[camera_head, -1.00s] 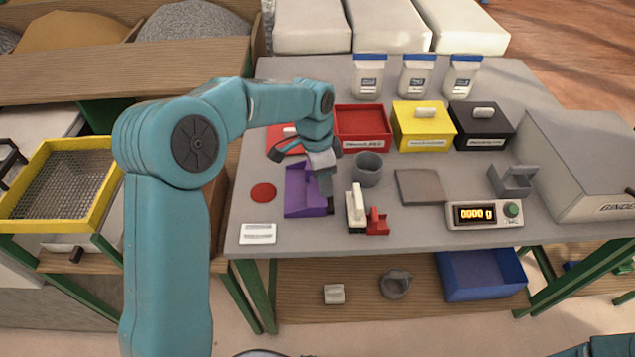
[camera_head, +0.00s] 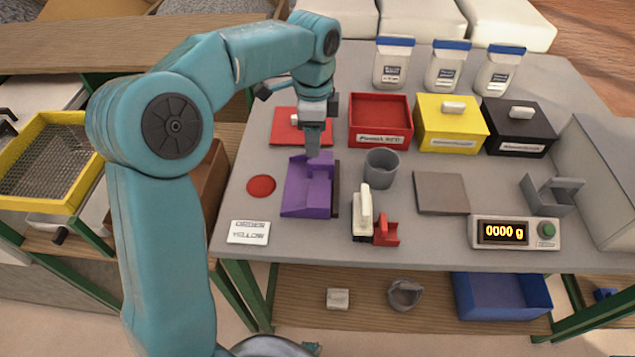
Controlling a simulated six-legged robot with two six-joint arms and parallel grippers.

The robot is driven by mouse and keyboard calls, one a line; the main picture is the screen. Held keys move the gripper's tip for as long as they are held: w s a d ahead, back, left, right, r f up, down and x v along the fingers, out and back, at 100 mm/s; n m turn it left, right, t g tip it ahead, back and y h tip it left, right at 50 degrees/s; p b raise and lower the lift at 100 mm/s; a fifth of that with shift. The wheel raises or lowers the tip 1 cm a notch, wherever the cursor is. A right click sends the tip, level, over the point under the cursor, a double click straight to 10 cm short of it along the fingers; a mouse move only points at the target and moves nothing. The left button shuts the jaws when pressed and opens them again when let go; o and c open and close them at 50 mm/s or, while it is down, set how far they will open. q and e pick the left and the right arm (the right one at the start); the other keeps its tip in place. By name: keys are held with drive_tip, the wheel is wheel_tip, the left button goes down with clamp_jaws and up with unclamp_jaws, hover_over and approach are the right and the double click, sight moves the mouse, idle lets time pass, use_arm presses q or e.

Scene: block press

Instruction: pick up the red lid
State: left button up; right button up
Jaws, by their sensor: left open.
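The red lid (camera_head: 285,131) lies flat on the grey table, left of the open red box (camera_head: 381,126). Its pale handle (camera_head: 294,119) shows near its middle, and its right part is hidden behind my left gripper. My left gripper (camera_head: 313,150) is open and points down above the far end of the purple block press (camera_head: 309,190), just right of the lid's near edge. I cannot tell its exact height. It holds nothing that I can see. My right gripper is not in view.
A yellow box (camera_head: 450,130) and a black box (camera_head: 518,133) stand to the right, both with lids on. A grey cup (camera_head: 381,168) is right of the press. A red disc (camera_head: 261,186) and a label card (camera_head: 248,232) lie to the left. A scale (camera_head: 514,233) stands at the front right.

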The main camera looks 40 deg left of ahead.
sight(315, 162)
use_arm(q)
drive_tip(key=shift+s+d+f, duration=0.1)
drive_tip(key=shift+s+f, duration=0.05)
drive_tip(key=shift+f, duration=0.35)
drive_tip(key=shift+s+d+f, duration=0.1)
drive_tip(key=shift+f, duration=0.4)
wheel_tip(315, 162, down, 5)
drive_tip(key=shift+w+d+f+b, duration=0.1)
drive_tip(key=shift+f+b, duration=0.05)
drive_tip(key=shift+b, duration=0.25)
drive_tip(key=shift+w+f, duration=0.1)
drive_tip(key=shift+f, duration=0.15)
clamp_jaws()
